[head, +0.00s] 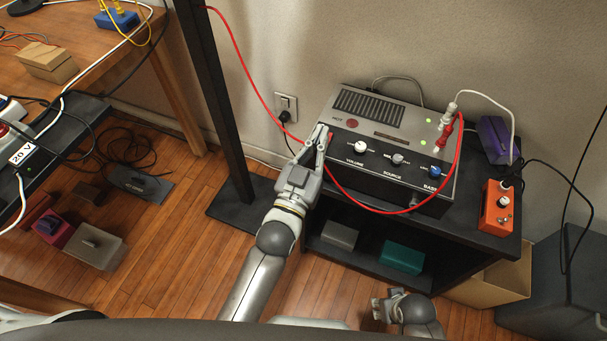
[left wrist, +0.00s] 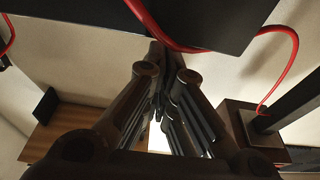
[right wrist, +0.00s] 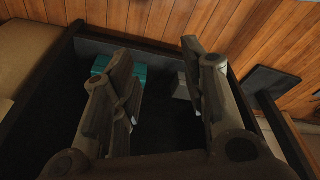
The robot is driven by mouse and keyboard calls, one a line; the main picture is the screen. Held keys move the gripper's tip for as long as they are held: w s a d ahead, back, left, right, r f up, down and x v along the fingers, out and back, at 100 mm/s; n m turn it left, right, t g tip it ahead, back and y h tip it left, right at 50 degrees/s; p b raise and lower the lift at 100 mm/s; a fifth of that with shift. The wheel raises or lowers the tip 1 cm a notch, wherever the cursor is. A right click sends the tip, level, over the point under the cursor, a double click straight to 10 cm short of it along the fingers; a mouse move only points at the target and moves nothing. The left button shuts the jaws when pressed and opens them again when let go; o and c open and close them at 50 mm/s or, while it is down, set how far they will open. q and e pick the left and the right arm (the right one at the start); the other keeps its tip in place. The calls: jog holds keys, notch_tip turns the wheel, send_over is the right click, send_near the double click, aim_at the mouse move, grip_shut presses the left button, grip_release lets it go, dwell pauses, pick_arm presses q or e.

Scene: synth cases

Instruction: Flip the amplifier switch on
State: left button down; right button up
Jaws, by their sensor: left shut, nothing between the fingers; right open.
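The amplifier (head: 375,172) is a dark box with a grey top on a black shelf unit, with VOLUME, SOURCE and BASS knobs along its front. Small green lights glow on its top. A small metal part (head: 414,198) sits low on its front right; I cannot tell whether it is the switch. My left gripper (head: 322,137) is shut and empty, its tips at the amplifier's left front corner, hiding part of it. In the left wrist view the amplifier's dark body (left wrist: 215,18) is just beyond the tips. My right gripper (right wrist: 160,75) is open and empty, low before the shelf.
A red cable (head: 240,62) passes by the left fingertips and loops across the amplifier front. An orange box (head: 497,207) and a purple box (head: 494,140) stand at right. A black post (head: 222,110) stands left. A teal box (head: 401,255) lies on the lower shelf.

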pick_arm(q)
jog(key=p+v, duration=0.1)
jog(key=v, duration=0.8)
jog(key=shift+s+p, duration=0.25)
jog(key=shift+p, duration=0.15)
pick_arm(e)
jog(key=s+f, duration=0.5)
jog(key=f, duration=0.1)
jog(key=shift+d+f+g, duration=0.2)
jog(key=shift+d+g, duration=0.1)
jog(key=shift+d, duration=0.1)
pick_arm(q)
jog(key=shift+f, duration=0.1)
pick_arm(e)
jog(key=shift+w, duration=0.1)
